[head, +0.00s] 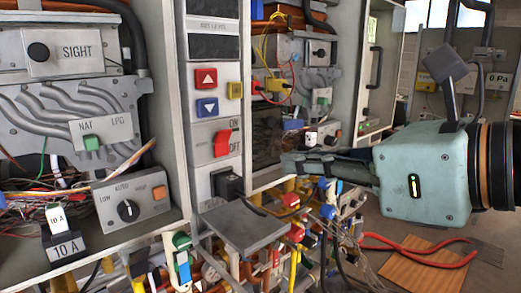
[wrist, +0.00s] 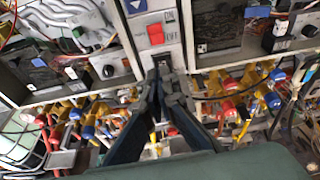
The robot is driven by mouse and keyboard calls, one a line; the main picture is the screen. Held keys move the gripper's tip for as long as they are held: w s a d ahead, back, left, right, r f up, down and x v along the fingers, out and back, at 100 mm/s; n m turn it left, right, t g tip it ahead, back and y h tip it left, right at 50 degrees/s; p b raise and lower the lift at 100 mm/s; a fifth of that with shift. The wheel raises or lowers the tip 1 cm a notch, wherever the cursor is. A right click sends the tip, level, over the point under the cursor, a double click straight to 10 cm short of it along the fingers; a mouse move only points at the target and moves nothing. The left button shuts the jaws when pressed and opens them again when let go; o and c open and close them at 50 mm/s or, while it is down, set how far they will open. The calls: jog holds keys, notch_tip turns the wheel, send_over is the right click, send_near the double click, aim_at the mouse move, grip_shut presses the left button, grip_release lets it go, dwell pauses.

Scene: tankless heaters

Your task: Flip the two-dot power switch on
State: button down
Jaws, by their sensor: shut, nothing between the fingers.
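A red rocker power switch (head: 222,143) sits on the narrow grey panel between two open heater cabinets, with ON printed above and OFF below. It also shows in the wrist view (wrist: 156,34). I cannot make out dots by it, nor which way it is set. My gripper (head: 287,163) is to the right of the panel in the head view, fingers pointing left. In the wrist view the fingertips (wrist: 165,72) are together and empty, pictured just below the red switch. I see no contact with the switch.
A black plug (head: 227,184) and a small grey shelf (head: 243,224) are below. Pipes and valves crowd underneath. The left cabinet holds a rotary knob (head: 128,210).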

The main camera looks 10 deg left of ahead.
jog(key=shift+s+r+m, duration=0.1)
jog(key=shift+r+m, duration=0.2)
jog(key=shift+a, duration=0.1)
send_near(223, 139)
jog(key=x, duration=0.2)
jog(key=f+x, duration=0.1)
jog(key=x, duration=0.2)
jog(key=shift+p, duration=0.35)
jog(key=shift+w+a+r, duration=0.25)
jog(key=shift+w+a, duration=0.05)
jog(key=shift+w, duration=0.05)
jog(key=shift+r, duration=0.1)
